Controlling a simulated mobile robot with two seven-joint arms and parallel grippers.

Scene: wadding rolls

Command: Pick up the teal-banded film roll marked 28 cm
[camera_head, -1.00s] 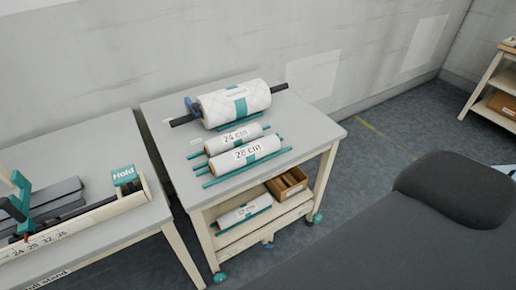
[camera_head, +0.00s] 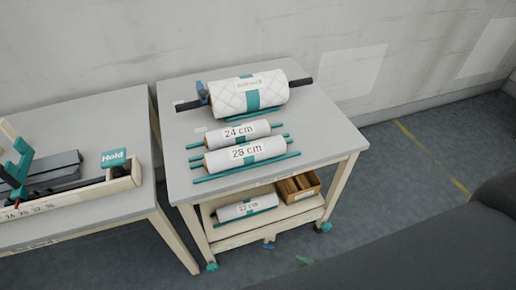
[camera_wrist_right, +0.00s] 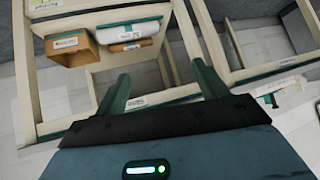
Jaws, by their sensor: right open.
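The teal-banded roll marked 28 cm (camera_head: 246,155) lies on the cart's grey top, in front of a similar roll marked 24 cm (camera_head: 238,134). Teal rods lie alongside both rolls. Nothing grips the 28 cm roll. My right gripper shows in the right wrist view (camera_wrist_right: 161,85) with its two green fingers spread and nothing between them. It is apart from the roll, low by the cart. My left gripper is not in view.
A large quilted roll on a dark bar (camera_head: 248,97) lies at the back of the cart top. The lower shelf holds another roll (camera_head: 246,207) and a brown box (camera_head: 299,187). A table with a Hold sign (camera_head: 114,158) stands left. A dark padded surface (camera_head: 420,245) fills the lower right.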

